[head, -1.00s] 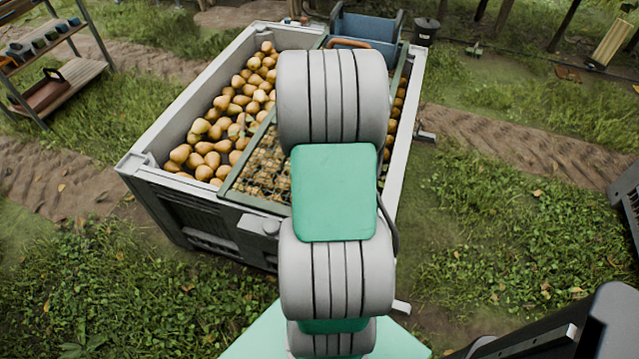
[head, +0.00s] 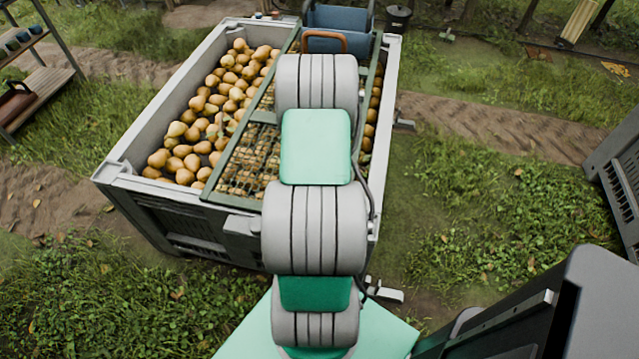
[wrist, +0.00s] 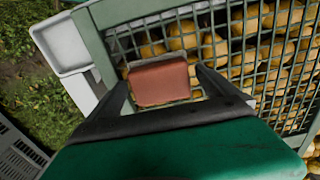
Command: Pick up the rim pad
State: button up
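A reddish-brown block, which looks like the rim pad (wrist: 160,84), lies between my gripper's fingers in the wrist view, over the mesh near the green frame (wrist: 88,38). My gripper (wrist: 163,76) is open, with one dark finger on each side of the pad. A gap shows at the right finger; whether the left finger touches the pad I cannot tell. In the head view my own arm hides the gripper and the pad.
A large grey bin (head: 122,170) of pears (head: 205,112) stands ahead, partly covered by the green-framed mesh (head: 250,160). A blue container (head: 338,18) with a brown handle sits at its far end. A shelf (head: 42,85) stands left. A dark crate (head: 620,170) stands right.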

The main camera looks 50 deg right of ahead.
jog(key=c, duration=1.2)
jog(key=shift+r, duration=0.6)
jog(key=s+d+r, duration=0.9)
jog(key=d+r, duration=0.1)
jog(key=r, duration=0.2)
jog(key=shift+s+d+b, duration=0.15)
jog(key=shift+s+b, duration=0.1)
jog(key=shift+b, duration=0.15)
